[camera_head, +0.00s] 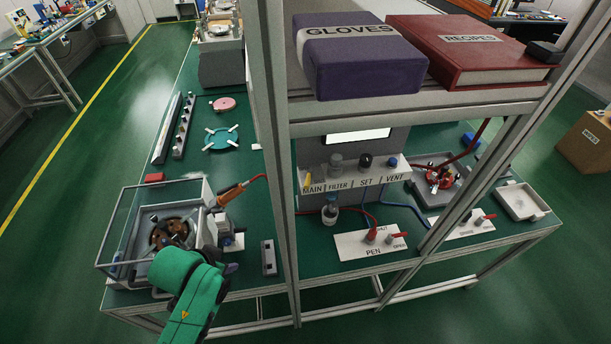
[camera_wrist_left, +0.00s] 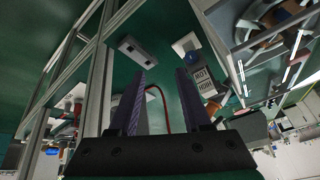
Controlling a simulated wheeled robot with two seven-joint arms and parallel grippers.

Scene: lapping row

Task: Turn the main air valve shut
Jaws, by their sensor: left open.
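The air panel (camera_head: 355,178) stands on the bench behind the frame's front post, with labels MAIN, FILTER, SET and VENT. Above MAIN is the main air valve (camera_head: 308,173), with a small yellow lever that stands tilted. Its exact turn is too small to tell. My left gripper (camera_head: 229,268) is at the bench's front edge, left of the post and well short of the panel. In the left wrist view, my left gripper (camera_wrist_left: 160,95) has its two dark fingers apart with nothing between them. My right gripper is not in view.
The upright post (camera_head: 272,130) stands between my left gripper and the panel. A shelf above holds a GLOVES box (camera_head: 360,60) and a red RECIPES book (camera_head: 470,50). A clear-walled machine (camera_head: 150,225) is beside my left arm. A PEN plate (camera_head: 355,245) with red-handled valves lies before the panel.

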